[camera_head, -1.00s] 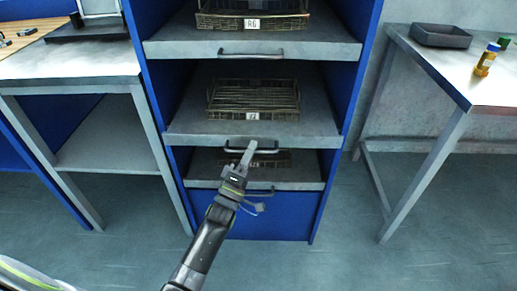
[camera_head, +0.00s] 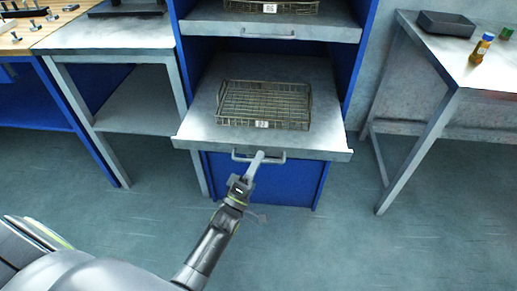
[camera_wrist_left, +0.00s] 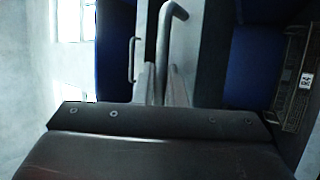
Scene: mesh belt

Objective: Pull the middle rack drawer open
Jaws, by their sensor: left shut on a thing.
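The middle rack drawer (camera_head: 205,125) is a grey metal shelf standing well out from the blue rack. A wire basket (camera_head: 264,105) with a small white label lies on it. My left gripper (camera_head: 257,160) is shut on the drawer's bar handle (camera_head: 272,157) at the front edge. In the left wrist view the handle (camera_wrist_left: 163,45) runs between the fingers, and the dark gripper body hides the lower part. My right gripper is not in view.
The upper drawer (camera_head: 220,30) is pushed in and holds another basket. A side table (camera_head: 110,45) stands at the left, and a metal table (camera_head: 470,65) with a black tray (camera_head: 446,23) and a bottle (camera_head: 481,48) at the right. The floor in front is clear.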

